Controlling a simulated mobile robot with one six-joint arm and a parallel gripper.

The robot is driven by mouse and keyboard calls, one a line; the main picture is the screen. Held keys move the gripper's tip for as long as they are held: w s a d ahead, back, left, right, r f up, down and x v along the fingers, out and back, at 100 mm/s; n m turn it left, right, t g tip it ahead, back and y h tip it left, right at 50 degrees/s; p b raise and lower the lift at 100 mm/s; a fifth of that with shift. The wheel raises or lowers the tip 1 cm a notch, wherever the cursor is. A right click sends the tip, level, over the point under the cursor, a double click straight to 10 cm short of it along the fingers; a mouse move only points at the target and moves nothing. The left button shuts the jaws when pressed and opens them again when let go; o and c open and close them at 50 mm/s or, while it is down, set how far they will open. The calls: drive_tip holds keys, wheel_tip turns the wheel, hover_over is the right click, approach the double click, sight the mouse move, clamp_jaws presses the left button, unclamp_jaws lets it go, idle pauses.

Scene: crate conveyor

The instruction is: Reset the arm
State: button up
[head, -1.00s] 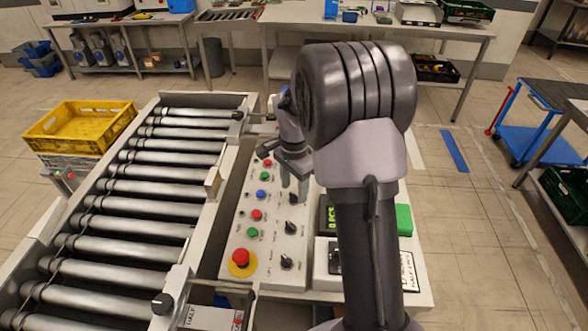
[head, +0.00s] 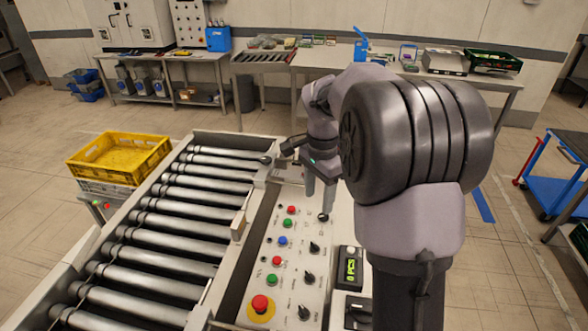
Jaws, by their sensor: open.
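My gripper (head: 319,191) hangs from my arm, pointing down above the far part of the control panel (head: 254,294). Its two fingers show apart with nothing between them. The panel carries red, green and blue buttons, several black knobs and a large red emergency button (head: 260,304) on a yellow ring at the near end. My own arm hides part of the panel's right side. A display (head: 350,268) with green characters stands to the right of the knobs.
The roller conveyor (head: 188,222) runs along the panel's left side and is empty. A yellow crate (head: 118,176) stands left of it. Workbenches (head: 290,68) line the back wall. A blue cart (head: 556,195) is at right. Open floor lies behind the conveyor.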

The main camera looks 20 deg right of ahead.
drive_tip(key=s+a+r+n+t+y+b, duration=0.1)
drive_tip(key=s+a+r+n+t+b, duration=0.25)
drive_tip(key=s+a+n+b, duration=0.75)
drive_tip(key=s+a+f+t+p, duration=0.1)
drive_tip(key=s+a+f, duration=0.1)
drive_tip(key=s, duration=0.4)
drive_tip(key=s+a+f+t+y+p, duration=0.1)
drive_tip(key=s+a+f, duration=0.1)
drive_tip(key=s+a, duration=0.3)
drive_tip(key=shift+s+f, duration=0.3)
drive_tip(key=shift+s, duration=0.3)
